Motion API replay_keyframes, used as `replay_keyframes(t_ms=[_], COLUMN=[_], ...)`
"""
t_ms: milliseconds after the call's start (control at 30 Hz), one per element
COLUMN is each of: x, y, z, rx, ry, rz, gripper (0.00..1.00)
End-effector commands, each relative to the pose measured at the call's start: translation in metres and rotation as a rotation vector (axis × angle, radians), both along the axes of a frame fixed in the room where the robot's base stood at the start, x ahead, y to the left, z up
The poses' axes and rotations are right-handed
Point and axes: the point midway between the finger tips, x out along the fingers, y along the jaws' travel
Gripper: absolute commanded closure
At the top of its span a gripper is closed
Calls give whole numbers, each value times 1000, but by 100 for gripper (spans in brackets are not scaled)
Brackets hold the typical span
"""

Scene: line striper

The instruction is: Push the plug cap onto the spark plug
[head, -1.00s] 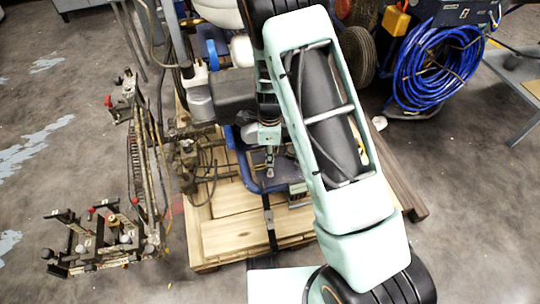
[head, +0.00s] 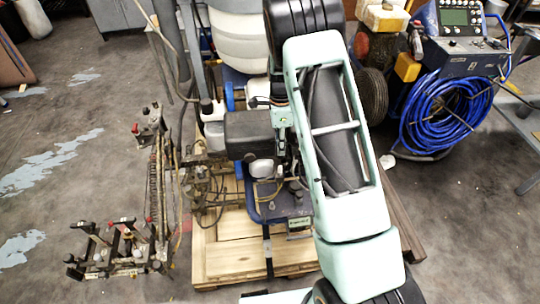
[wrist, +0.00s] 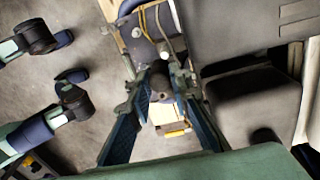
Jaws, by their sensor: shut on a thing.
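My gripper (wrist: 162,78) reaches up from the bottom of the wrist view, its two blue-padded fingers closing on a small dark rounded piece, which looks like the plug cap (wrist: 160,84). In the head view my gripper is small and mostly hidden by my pale green arm, above the machine's engine (head: 248,135). I cannot make out the spark plug for sure in either view, nor whether the cap touches it.
The blue-framed line striper stands on a wooden pallet (head: 235,256). A rack of spray fittings (head: 120,245) is at the left. A blue hose coil (head: 445,112) hangs on a machine at the right. Bare concrete floor lies at the left.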

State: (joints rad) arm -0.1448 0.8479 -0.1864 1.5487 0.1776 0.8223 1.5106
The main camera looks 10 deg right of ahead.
Motion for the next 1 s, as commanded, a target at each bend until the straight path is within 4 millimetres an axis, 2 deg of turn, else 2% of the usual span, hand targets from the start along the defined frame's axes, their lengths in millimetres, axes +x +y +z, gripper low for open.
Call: replay_keyframes(t_ms=[100, 267, 800, 1000], x=[3, 3, 3, 3], y=[-5, -6, -6, -6], z=[8, 2, -44, -50], rx=[-2, -3, -3, -3], ry=[3, 4, 3, 3], rz=[2, 3, 2, 3], gripper=[100, 100, 100, 100])
